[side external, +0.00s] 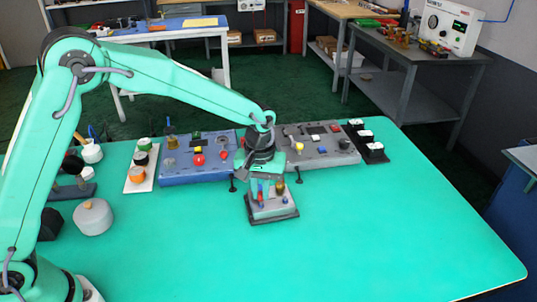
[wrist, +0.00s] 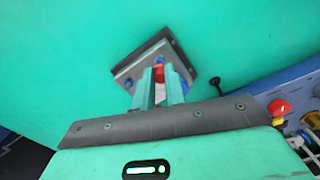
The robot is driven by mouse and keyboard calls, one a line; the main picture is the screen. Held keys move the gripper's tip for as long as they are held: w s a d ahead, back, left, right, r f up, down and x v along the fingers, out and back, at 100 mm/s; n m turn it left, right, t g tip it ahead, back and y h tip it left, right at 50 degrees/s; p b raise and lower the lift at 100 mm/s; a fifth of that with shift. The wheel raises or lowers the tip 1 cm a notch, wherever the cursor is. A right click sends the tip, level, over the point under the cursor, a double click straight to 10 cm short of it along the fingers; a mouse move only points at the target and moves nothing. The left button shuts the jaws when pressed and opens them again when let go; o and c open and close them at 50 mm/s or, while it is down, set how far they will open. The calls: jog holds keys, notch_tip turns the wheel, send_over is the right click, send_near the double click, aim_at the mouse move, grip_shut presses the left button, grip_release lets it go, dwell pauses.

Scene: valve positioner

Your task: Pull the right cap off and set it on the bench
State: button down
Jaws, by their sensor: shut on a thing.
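The valve positioner (side external: 272,207) is a small grey block on a dark base plate, standing on the green bench near its middle. It also shows in the wrist view (wrist: 181,62), turned at an angle. My gripper (side external: 267,184) points down over it, and its two fingers show in the wrist view (wrist: 160,80). They are shut on a red cap (wrist: 159,74). A blue cap (wrist: 158,59) shows just beyond the fingertips, and another blue part (wrist: 128,83) lies left of them. A brass-coloured part (side external: 280,187) stands at the right of the block. Whether the red cap is still seated is hidden.
A blue panel (side external: 176,166) and a grey panel (side external: 325,153) with knobs stand behind the positioner. Thin black posts (side external: 299,174) stand in front of them. A black strip with white parts (side external: 376,154) is farther right. The bench (side external: 400,220) is clear at the front and right.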

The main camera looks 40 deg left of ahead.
aim_at(261, 193)
jog(key=shift+r, duration=0.2)
jog(key=shift+r, duration=1.8)
jog(key=shift+w, duration=0.1)
jog(key=shift+w+r+m, duration=0.25)
jog(key=shift+w+m, duration=0.05)
jog(key=w+a+f, duration=0.2)
jog(key=a, duration=0.1)
jog(key=w+a+f, duration=0.2)
jog(key=a, duration=0.1)
jog(key=w+a+f, duration=0.3)
jog(key=shift+a, duration=0.15)
jog(key=shift+f, duration=0.1)
jog(key=shift+f, duration=1.95)
